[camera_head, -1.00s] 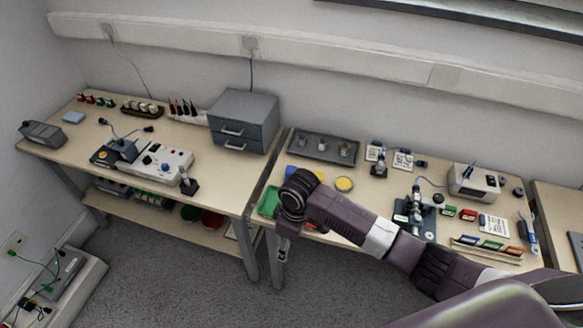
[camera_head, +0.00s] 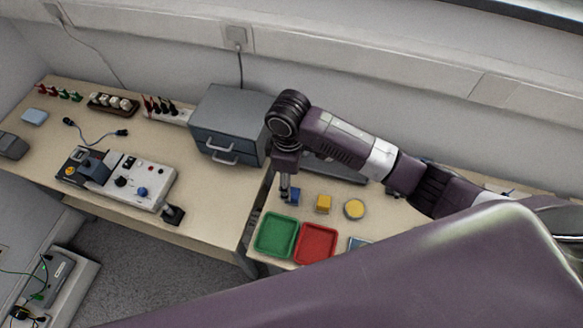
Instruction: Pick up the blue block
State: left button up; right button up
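The blue block (camera_head: 295,196) stands on the right table, behind the green tray and left of a yellow block. My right gripper (camera_head: 286,196) points down at the block's left side and partly overlaps it in the picture. The fingers are small and dark here, so I cannot tell whether they are open or shut, or whether they touch the block. The block appears to rest on the table. My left gripper is not in view.
A yellow block (camera_head: 323,203) and a yellow disc (camera_head: 354,209) lie right of the blue block. A green tray (camera_head: 276,236) and a red tray (camera_head: 316,244) lie in front. A grey drawer cabinet (camera_head: 231,127) stands at the left. My arm hides the table's right part.

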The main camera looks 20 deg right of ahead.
aim_at(293, 193)
jog(key=shift+w+d, duration=0.1)
jog(key=shift+w, duration=0.15)
jog(key=shift+s+f, duration=0.6)
jog(key=shift+f, duration=0.3)
jog(key=shift+d+f+p, duration=0.15)
jog(key=shift+f+p, duration=0.2)
jog(key=shift+f, duration=0.25)
jog(key=shift+d+f+p, duration=0.15)
jog(key=shift+f+p, duration=0.15)
jog(key=shift+f, duration=0.25)
notch_tip(293, 193, down, 2)
jog(key=shift+d+f, duration=0.1)
jog(key=shift+f, duration=0.1)
jog(key=shift+w+f, duration=0.1)
jog(key=shift+f, duration=0.2)
jog(key=c, duration=1.2)
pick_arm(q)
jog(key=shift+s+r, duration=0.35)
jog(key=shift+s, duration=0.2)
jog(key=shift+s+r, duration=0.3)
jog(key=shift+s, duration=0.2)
pick_arm(e)
jog(key=shift+c, duration=0.2)
